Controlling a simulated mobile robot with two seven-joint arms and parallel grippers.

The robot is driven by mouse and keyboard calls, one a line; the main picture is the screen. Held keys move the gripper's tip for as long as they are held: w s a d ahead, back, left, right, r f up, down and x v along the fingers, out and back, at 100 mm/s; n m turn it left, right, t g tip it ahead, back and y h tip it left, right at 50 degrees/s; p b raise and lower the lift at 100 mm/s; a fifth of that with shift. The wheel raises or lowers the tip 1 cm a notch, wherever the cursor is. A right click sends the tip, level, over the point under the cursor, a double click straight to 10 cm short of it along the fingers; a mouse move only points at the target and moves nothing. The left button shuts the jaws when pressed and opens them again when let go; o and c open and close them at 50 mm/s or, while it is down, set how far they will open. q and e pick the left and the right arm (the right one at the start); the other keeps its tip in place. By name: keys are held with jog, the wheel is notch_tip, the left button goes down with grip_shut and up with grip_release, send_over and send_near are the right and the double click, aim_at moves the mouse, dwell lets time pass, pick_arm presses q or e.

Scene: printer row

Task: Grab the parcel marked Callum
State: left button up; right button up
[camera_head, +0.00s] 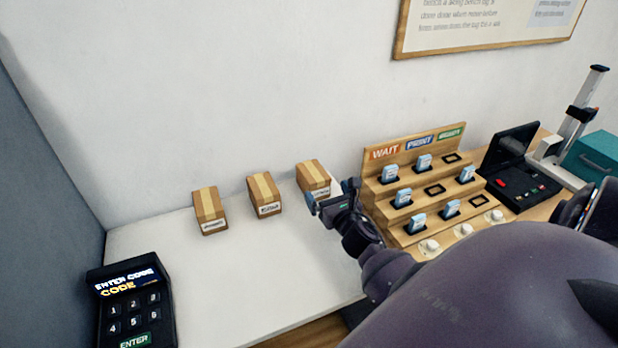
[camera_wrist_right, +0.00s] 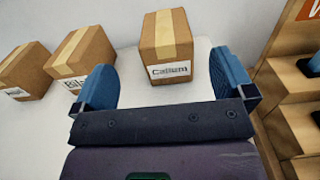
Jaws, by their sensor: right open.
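The parcel marked Callum (camera_wrist_right: 166,45) is a brown box with a pale tape strip and a white label. In the head view this parcel (camera_head: 313,177) is the rightmost of three on the white table. My right gripper (camera_wrist_right: 162,85) is open, with its blue fingers spread on either side of the near end of the parcel and a gap in front of it. In the head view the right gripper (camera_head: 328,196) is at the parcel's near side and hides part of its label. My left gripper is not seen.
Two similar parcels stand to the left, the middle one (camera_head: 264,196) and the left one (camera_head: 210,212). A wooden stepped rack (camera_head: 425,185) stands close on the right. A keypad (camera_head: 130,305) is at the front left. The white table (camera_head: 260,270) is clear in front.

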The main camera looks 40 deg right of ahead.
aim_at(316, 174)
jog(key=shift+d+x, duration=0.1)
jog(key=shift+x, duration=2.1)
jog(key=shift+d+x, duration=0.15)
jog(key=shift+x, duration=2.05)
jog(key=shift+s+f, duration=0.1)
jog(key=shift+f, duration=0.1)
jog(key=shift+c, duration=0.5)
jog(key=c, duration=1)
